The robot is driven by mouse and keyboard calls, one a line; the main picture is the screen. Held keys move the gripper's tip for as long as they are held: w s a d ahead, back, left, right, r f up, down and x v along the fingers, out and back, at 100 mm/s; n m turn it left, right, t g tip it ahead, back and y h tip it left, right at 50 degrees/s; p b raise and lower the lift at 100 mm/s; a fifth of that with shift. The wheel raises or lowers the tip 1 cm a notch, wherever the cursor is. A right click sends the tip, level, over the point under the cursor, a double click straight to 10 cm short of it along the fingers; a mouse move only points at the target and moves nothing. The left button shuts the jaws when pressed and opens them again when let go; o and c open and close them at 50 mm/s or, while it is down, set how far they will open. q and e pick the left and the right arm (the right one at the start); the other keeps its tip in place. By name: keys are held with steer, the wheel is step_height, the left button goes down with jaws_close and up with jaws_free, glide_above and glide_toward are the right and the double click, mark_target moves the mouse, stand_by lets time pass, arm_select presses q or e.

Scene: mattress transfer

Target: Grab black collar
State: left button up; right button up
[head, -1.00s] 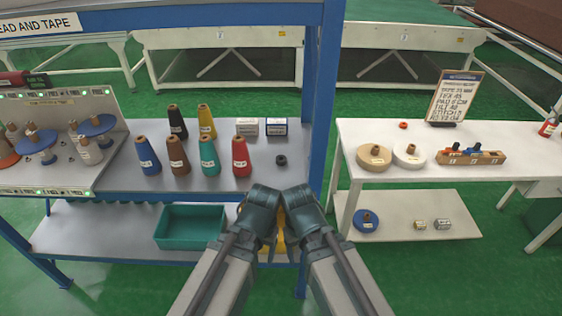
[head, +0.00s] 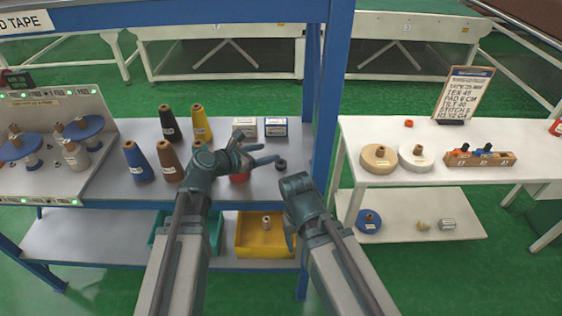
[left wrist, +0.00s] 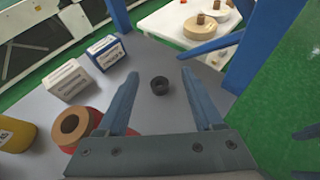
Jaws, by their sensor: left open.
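The black collar (head: 281,164) is a small dark ring on the grey shelf top, near its right end. In the left wrist view the black collar (left wrist: 159,85) lies flat, ahead of and between the open fingers. My left gripper (head: 262,152) is open and empty, just left of the collar; its blue fingers also show in the left wrist view (left wrist: 160,100). Nothing touches the collar. My right arm (head: 300,205) is at the lower right of the collar; its fingers are mostly hidden, so I cannot tell their opening.
A white box (left wrist: 68,80) and a blue box (left wrist: 106,52) stand behind the collar. A blue post (head: 318,110) rises at the shelf's right end. Several thread cones stand to the left.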

arm_select(q)
steer(key=b, duration=0.8)
glide_toward(284, 162)
steer(key=shift+f+n, duration=0.4)
steer(key=shift+f, duration=0.1)
steer(key=shift+w+d+f+t+b, duration=0.3)
steer(key=shift+w+d+f+b, duration=0.2)
steer(key=shift+w+d, duration=0.3)
steer(key=b+x, duration=0.2)
steer(key=x, duration=0.3)
steer(key=shift+r, duration=0.1)
steer(key=shift+c, duration=0.4)
jaws_close()
steer(key=shift+r, duration=0.2)
